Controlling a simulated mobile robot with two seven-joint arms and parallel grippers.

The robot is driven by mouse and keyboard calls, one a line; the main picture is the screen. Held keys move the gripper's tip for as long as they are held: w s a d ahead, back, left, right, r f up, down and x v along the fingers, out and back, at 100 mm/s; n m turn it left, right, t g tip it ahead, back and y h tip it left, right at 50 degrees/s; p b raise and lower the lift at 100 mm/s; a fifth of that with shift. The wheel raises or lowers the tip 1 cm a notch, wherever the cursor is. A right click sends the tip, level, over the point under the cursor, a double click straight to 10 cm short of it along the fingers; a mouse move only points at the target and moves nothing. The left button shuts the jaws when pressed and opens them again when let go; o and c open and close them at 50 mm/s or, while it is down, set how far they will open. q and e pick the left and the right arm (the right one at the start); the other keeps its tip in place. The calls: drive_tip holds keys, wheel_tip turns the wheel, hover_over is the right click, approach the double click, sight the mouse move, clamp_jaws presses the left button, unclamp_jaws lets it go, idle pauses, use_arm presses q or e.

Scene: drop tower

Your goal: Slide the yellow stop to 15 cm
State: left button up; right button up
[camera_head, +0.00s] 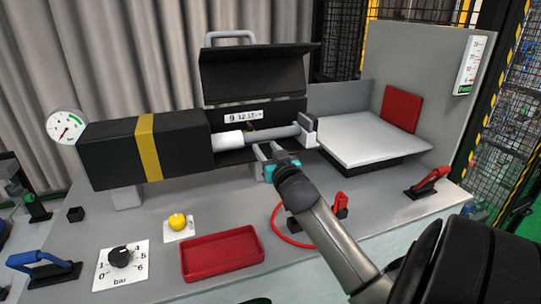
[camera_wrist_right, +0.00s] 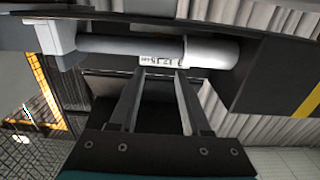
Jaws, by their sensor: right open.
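A black chamber with an open lid (camera_head: 255,72) holds a grey rod (camera_head: 272,133) with a white cylinder (camera_head: 228,140) on it. A white scale (camera_head: 243,115) reading 9, 12, 15 sits behind the rod. A tiny yellowish spot shows just below the scale; I cannot tell if it is the yellow stop. My right gripper (camera_head: 266,149) is open and empty, in front of and below the rod. In the right wrist view its two fingers (camera_wrist_right: 160,72) point at the scale (camera_wrist_right: 160,59), apart, with nothing between them. My left gripper is out of view.
A yellow-banded black housing (camera_head: 105,155) with a gauge (camera_head: 67,126) stands left. A yellow button (camera_head: 177,221), red tray (camera_head: 222,252) and pressure knob (camera_head: 121,257) lie in front. A white plate (camera_head: 370,138) and red-handled clamp (camera_head: 428,182) are at right.

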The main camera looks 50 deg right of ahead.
drive_tip(key=shift+v, duration=1.35)
